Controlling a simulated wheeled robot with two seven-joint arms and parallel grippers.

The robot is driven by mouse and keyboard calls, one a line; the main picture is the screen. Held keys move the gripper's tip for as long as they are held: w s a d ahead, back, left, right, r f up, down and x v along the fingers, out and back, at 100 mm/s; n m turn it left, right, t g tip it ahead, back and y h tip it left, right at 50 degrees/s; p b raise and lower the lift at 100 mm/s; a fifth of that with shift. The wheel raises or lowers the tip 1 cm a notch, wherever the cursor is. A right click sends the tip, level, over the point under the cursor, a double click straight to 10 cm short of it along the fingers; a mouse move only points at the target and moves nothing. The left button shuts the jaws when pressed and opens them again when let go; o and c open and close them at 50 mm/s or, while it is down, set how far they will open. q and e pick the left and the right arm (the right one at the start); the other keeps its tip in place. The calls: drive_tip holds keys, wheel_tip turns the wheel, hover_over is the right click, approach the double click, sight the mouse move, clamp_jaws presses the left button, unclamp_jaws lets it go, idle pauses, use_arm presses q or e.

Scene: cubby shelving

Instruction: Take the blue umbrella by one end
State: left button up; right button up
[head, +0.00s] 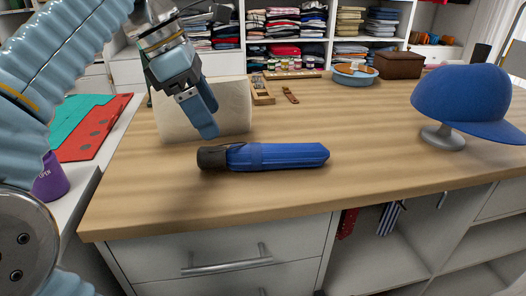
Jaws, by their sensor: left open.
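The blue umbrella (278,156) lies folded flat on the wooden counter, lengthwise from left to right. Its dark handle end (212,157) points left and its blue end points right. My left gripper (207,130) hangs above and just behind the handle end, fingers pointing down. It is open and holds nothing; from this angle its fingers overlap each other. A small gap shows between the fingertips and the umbrella. My right gripper is not in view.
A blue cap on a stand (466,100) is at the right of the wooden counter (400,165). A cream panel (172,122) is behind my left gripper. A blue bowl (354,76) and a brown box (399,65) stand at the back. The counter right of the umbrella is clear.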

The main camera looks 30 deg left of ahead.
sight(229, 148)
use_arm(q)
drive_tip(key=x, duration=0.4)
drive_tip(key=shift+w+f, duration=0.1)
drive_tip(key=shift+f, duration=0.2)
drive_tip(key=x, duration=0.5)
drive_tip(key=shift+w+a+f, duration=0.1)
drive_tip(key=shift+w+a, duration=0.15)
drive_tip(key=shift+w, duration=0.05)
drive_tip(key=c, duration=1.3)
